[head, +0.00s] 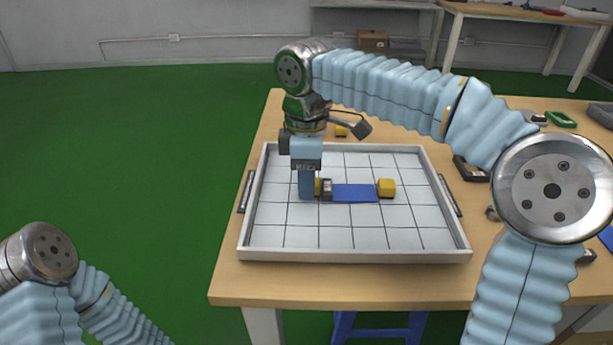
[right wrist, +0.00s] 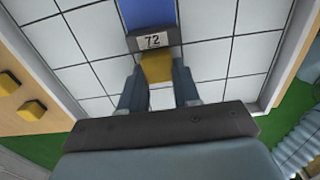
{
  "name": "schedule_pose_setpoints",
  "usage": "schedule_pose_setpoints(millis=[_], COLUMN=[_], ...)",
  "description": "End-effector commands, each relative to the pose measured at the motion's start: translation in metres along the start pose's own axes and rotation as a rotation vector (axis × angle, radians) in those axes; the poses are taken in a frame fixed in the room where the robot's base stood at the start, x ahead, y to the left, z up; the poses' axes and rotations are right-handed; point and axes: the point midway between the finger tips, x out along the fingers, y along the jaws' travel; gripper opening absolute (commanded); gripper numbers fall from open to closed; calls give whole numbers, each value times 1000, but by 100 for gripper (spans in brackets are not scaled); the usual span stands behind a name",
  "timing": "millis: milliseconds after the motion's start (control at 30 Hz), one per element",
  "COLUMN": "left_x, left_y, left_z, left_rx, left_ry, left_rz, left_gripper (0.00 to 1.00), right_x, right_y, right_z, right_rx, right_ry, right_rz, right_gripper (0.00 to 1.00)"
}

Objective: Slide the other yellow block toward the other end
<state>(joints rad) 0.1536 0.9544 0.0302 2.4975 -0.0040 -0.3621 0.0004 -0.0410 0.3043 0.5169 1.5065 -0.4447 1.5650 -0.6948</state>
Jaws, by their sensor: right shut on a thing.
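A white gridded tray (head: 290,229) lies on the wooden table. In it is a blue strip (head: 354,193) with a grey end piece (head: 327,188) at its left end; in the right wrist view this piece carries the number 72 (right wrist: 152,41). One yellow block (head: 387,188) sits at the strip's right end. My right gripper (head: 308,190) points down at the strip's left end. It is shut on the other yellow block (right wrist: 157,68), which touches or nearly touches the numbered piece. My left arm shows at the lower left; its gripper is out of frame.
Another yellow block (head: 341,131) lies on the table behind the tray; the right wrist view shows two yellow blocks (right wrist: 32,110) outside the tray. Dark tools and a green-handled item (head: 560,119) lie at the table's right. The tray's front is clear.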

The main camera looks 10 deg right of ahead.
Motion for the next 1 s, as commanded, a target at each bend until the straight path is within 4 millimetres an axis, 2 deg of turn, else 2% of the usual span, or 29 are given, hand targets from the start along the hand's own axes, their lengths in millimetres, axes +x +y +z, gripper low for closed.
schedule_pose_setpoints(millis=[233,267,400,467,767,867,1000], left_x=[0,0,0,0,-1,-3,-9], left_y=[0,0,0,0,0,1,3], left_z=[0,0,0,0,0,0,0], left_rx=[-1,-1,-1,0,0,0,0], left_ry=[0,0,0,0,0,0,-1], left_rz=[0,0,0,0,0,0,0], left_gripper=[0,0,0,0,0,0,0], right_x=[0,0,0,0,-2,-11,-37], right_y=[0,0,0,0,0,0,0], right_z=[0,0,0,0,0,0,-1], right_rx=[0,0,0,0,0,0,-1], right_ry=[1,1,0,0,1,1,3], right_rz=[0,0,0,0,0,1,2], right_gripper=[0,33,54,61,61,61,61])
